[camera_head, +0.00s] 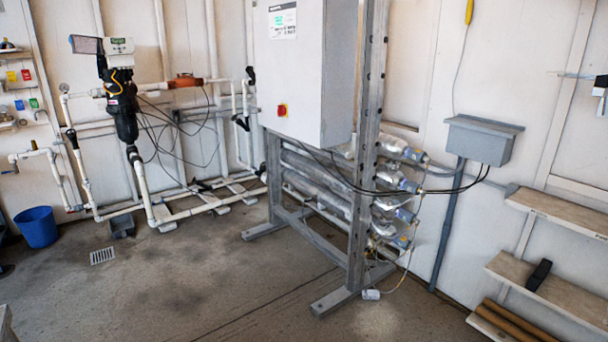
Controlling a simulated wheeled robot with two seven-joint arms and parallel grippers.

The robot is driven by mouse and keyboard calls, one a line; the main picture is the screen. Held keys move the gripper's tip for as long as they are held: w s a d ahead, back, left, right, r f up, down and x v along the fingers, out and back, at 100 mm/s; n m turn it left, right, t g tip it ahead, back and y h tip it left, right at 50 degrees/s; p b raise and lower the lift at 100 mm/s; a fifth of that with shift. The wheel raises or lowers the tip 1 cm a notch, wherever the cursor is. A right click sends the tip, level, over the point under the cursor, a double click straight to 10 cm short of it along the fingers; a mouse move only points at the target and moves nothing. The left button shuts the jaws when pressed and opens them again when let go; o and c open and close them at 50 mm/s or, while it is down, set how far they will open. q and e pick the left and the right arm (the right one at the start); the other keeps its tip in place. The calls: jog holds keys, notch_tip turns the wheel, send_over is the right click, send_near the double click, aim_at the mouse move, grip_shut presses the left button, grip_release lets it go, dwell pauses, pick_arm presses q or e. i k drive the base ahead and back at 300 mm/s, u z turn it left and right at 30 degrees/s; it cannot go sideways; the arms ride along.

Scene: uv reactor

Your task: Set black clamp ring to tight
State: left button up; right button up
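I cannot pick out the black clamp ring with certainty at this distance. A black pump-like unit (124,118) with a light-coloured head stands upright among the white pipes at the left back. Several horizontal metal reactor tubes (318,187) are stacked in a grey steel frame (365,140) at the centre. Their right ends carry fittings (392,186) and cables, too small to read for any ring's setting. Neither of my grippers shows in this view.
A blue bucket (38,228) stands at the left. Wall shelves (560,288) are at the right. The frame's feet (335,300) jut out. The floor (190,285) in front is mostly clear.

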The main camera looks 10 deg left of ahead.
aim_at(127, 109)
jog(key=u, duration=0.55)
jog(key=i, duration=2.65)
jog(key=u, duration=1.45)
jog(key=i, duration=4.25)
